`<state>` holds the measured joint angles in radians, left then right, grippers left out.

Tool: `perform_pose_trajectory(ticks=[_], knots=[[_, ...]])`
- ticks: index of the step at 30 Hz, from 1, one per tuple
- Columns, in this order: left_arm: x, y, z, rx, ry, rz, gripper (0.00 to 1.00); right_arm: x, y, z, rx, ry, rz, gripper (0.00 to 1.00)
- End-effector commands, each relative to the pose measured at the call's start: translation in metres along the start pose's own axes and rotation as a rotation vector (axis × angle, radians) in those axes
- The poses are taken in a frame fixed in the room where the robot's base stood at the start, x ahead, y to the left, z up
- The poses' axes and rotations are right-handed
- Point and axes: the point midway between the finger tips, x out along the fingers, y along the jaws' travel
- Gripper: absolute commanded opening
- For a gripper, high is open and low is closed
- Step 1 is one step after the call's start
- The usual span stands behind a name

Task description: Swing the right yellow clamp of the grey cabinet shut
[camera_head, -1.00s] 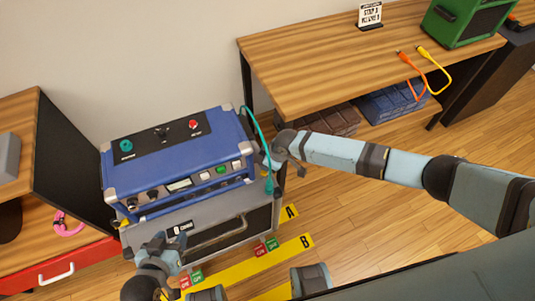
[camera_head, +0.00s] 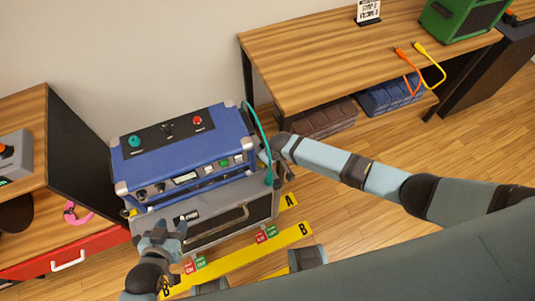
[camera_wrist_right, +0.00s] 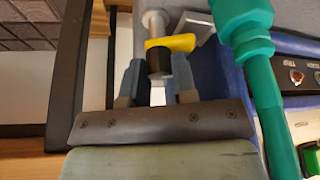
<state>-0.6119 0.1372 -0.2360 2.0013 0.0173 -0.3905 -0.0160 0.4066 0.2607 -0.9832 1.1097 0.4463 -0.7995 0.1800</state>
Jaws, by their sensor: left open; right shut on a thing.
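The grey cabinet (camera_head: 240,217) stands on the floor under a blue unit (camera_head: 175,165). In the right wrist view the right yellow clamp (camera_wrist_right: 178,43) shows with a black end between the fingers of my right gripper (camera_wrist_right: 158,82), which is shut on it. In the head view this gripper (camera_head: 270,163) is at the cabinet's right side, and the arm mostly hides the clamp. The left yellow clamp (camera_head: 131,212) is at the cabinet's left side. My left gripper (camera_head: 165,232) is open and empty in front of the cabinet's left part.
A teal cable (camera_head: 262,135) hangs beside the right clamp and runs close to my right gripper (camera_wrist_right: 245,60). A wooden table (camera_head: 330,60) stands at back right. A red-fronted desk (camera_head: 35,262) is at left. Yellow floor strips (camera_head: 250,258) lie in front.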

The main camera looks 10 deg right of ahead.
Motion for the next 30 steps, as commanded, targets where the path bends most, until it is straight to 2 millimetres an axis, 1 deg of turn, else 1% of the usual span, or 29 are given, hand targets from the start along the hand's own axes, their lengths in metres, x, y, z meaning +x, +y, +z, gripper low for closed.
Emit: perform_pose_trajectory(ticks=[6,7,8,9,10,17,20,23,26,30], knots=[[0.0,0.0,0.001,0.0,-0.003,0.0,0.49,0.0,0.001,-0.001,-0.001,0.003,0.001,0.02],[0.0,0.0,0.001,0.0,-0.003,0.0,0.49,-0.001,0.001,-0.001,-0.001,0.003,0.001,0.3],[0.0,0.0,0.001,0.0,-0.003,0.0,0.49,-0.001,0.001,-0.001,-0.001,0.003,0.001,0.37],[0.0,0.0,0.001,-0.001,-0.003,0.0,0.49,-0.001,0.001,-0.001,-0.001,0.003,0.001,0.46],[0.0,0.0,0.001,-0.001,-0.003,0.0,0.49,0.0,0.001,-0.001,-0.001,0.003,0.001,0.51],[0.0,0.0,0.001,-0.001,-0.003,-0.001,0.49,0.0,0.0,-0.001,-0.001,0.001,0.0,0.51],[-0.001,0.0,0.0,-0.001,-0.003,-0.001,0.49,-0.004,0.0,-0.001,-0.002,0.002,-0.001,0.51],[-0.003,-0.001,-0.003,0.001,-0.002,-0.002,0.49,-0.015,0.0,0.0,-0.002,0.001,-0.001,0.51],[-0.005,-0.001,-0.007,0.004,0.002,-0.003,0.49,-0.035,0.0,-0.001,-0.002,0.003,-0.001,0.51],[-0.007,-0.001,-0.009,0.009,0.003,-0.004,0.49,-0.068,0.001,-0.001,-0.003,0.003,0.0,0.51]])
